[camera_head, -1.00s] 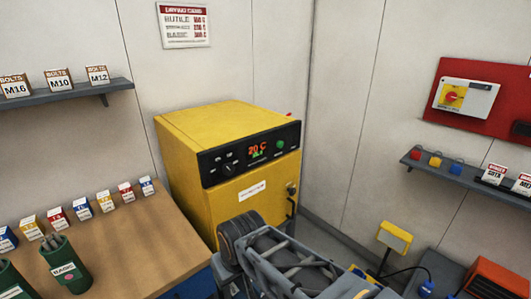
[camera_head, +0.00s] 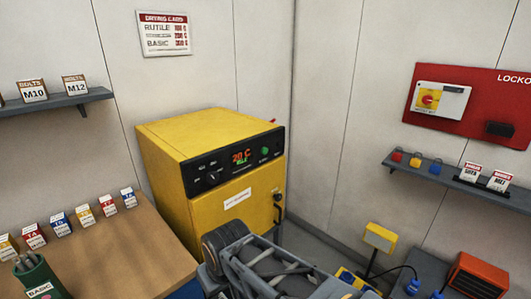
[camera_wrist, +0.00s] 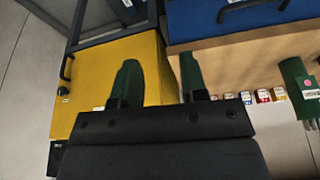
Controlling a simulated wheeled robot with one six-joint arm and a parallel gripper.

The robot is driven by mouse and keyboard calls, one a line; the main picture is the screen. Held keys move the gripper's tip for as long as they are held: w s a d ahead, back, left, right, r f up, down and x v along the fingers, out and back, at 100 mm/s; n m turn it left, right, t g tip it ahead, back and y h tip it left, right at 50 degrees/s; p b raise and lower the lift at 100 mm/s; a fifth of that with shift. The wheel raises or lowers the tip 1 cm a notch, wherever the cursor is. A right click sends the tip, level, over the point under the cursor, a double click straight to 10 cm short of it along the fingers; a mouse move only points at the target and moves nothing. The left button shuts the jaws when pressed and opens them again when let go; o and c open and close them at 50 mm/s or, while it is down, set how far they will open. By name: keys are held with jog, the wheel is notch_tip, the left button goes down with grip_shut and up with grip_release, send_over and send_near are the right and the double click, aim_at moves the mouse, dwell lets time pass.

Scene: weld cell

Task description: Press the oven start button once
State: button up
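The yellow oven (camera_head: 165,148) stands in the corner, its door shut. Its black control panel (camera_head: 215,173) has a lit display (camera_head: 241,156) reading about 20 C and a dial on the left. A green button (camera_head: 265,151) sits right of the display; its label is too small to read. In the wrist view the oven (camera_wrist: 85,95) is at the left, seen upside down, with only a corner of its panel (camera_wrist: 55,157) showing. My gripper (camera_wrist: 160,82) is open and empty, its two dark green fingers apart. The head view does not show my gripper's fingers.
A wooden bench (camera_head: 130,243) with small boxes and a green BASIC canister (camera_head: 36,278) stands left of the oven. A shelf (camera_head: 60,107) is above it. On the right are a red lockout board (camera_head: 470,105), a shelf with padlocks (camera_head: 455,180) and an orange unit (camera_head: 478,278).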

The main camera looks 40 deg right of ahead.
grip_shut()
dwell(1.3)
